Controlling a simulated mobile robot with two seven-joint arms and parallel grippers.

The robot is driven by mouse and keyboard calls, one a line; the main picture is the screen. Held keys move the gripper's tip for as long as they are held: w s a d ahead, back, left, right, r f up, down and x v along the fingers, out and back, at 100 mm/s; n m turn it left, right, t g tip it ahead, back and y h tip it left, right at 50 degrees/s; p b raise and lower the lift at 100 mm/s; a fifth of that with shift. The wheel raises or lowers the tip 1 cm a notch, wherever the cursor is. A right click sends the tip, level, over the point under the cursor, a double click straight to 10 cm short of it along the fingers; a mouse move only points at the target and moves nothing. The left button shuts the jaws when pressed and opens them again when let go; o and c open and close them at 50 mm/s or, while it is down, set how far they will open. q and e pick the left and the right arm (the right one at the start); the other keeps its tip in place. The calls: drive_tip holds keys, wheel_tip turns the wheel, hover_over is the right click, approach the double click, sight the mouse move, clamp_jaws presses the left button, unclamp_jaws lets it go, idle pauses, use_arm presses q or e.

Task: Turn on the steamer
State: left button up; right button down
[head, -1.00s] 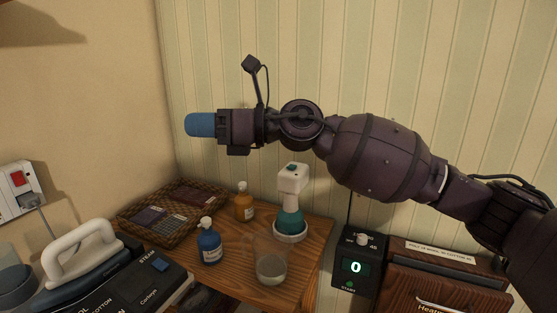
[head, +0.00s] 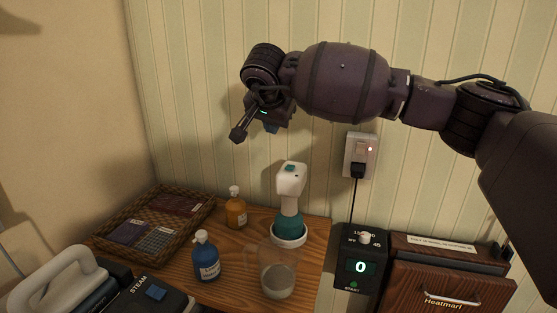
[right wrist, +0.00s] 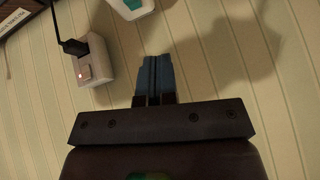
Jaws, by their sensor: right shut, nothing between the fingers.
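The steamer (head: 291,186) is a white and teal handheld unit standing upright in a white base on the wooden table. A small teal button (head: 291,168) is on its white head. Part of the steamer (right wrist: 131,7) also shows at the top edge of the right wrist view. My right gripper (head: 271,127) is above the steamer, apart from it, with its blue fingers mostly hidden behind the wrist. In the right wrist view its fingers (right wrist: 153,78) are shut together and empty. My left gripper is not in view.
A blue bottle (head: 206,259), an amber bottle (head: 236,210) and a clear jug (head: 278,277) stand around the steamer. A wicker tray (head: 190,240) is at left. A wall outlet (head: 360,148) with a black plug and a timer box (head: 360,267) are at right. An iron (head: 62,280) is front left.

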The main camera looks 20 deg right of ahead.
drive_tip(key=shift+s+d+r+n+h, duration=0.1)
drive_tip(key=shift+s+d+n+h, duration=0.2)
drive_tip(key=shift+d+n, duration=0.15)
drive_tip(key=shift+s+d+n+h, duration=0.2)
drive_tip(key=shift+d+n+h, duration=0.15)
drive_tip(key=shift+d, duration=0.2)
